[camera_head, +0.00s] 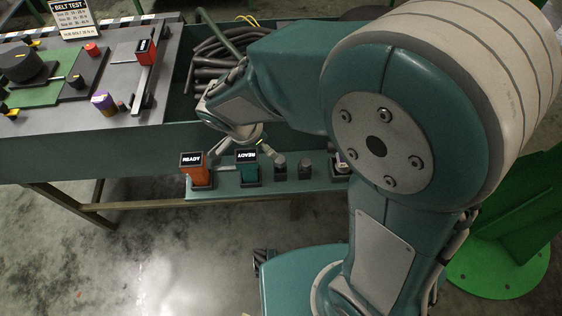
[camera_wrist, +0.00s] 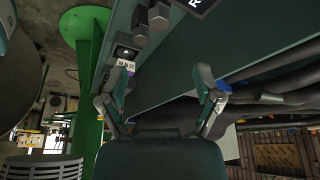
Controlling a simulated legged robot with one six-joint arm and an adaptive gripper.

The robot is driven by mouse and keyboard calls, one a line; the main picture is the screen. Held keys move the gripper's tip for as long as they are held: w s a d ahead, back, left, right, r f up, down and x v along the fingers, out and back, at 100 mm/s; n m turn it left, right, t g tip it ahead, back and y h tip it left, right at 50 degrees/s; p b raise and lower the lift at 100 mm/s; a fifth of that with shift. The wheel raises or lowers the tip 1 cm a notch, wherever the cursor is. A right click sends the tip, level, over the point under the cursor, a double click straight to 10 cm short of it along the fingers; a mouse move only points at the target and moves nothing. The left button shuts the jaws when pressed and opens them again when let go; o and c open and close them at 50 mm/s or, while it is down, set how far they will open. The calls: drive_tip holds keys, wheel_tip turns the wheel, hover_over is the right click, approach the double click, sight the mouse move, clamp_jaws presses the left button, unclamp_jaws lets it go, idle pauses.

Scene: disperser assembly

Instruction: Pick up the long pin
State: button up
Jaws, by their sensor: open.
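My gripper (camera_head: 250,138) hangs over the narrow green shelf, above and behind the teal READY block, with its fingers apart. In the wrist view my gripper (camera_wrist: 160,80) is open, with nothing between its two fingers. I cannot surely tell which thing is the long pin. Two short dark round pieces (camera_head: 292,168) stand on the shelf to the right of the READY block, close to the gripper. Dark pieces also show at the top of the wrist view (camera_wrist: 150,16). Long dark rods (camera_head: 210,55) lie in a green trough behind; my arm hides part of them.
The shelf (camera_head: 228,186) also holds an orange block (camera_head: 195,170) and the READY block (camera_head: 247,166). A grey workbench (camera_head: 120,60) with coloured parts is at the left. A green stand (camera_head: 510,265) is at the right. The floor at lower left is clear.

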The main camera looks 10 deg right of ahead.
sight(279, 159)
drive_tip(key=shift+m, duration=0.3)
drive_tip(key=x, duration=0.6)
drive_tip(key=shift+a+f, duration=0.1)
drive_tip(key=shift+f, duration=0.25)
drive_tip(key=x, duration=0.5)
drive_tip(key=shift+s, duration=0.1)
drive_tip(key=shift+r, duration=0.1)
clamp_jaws()
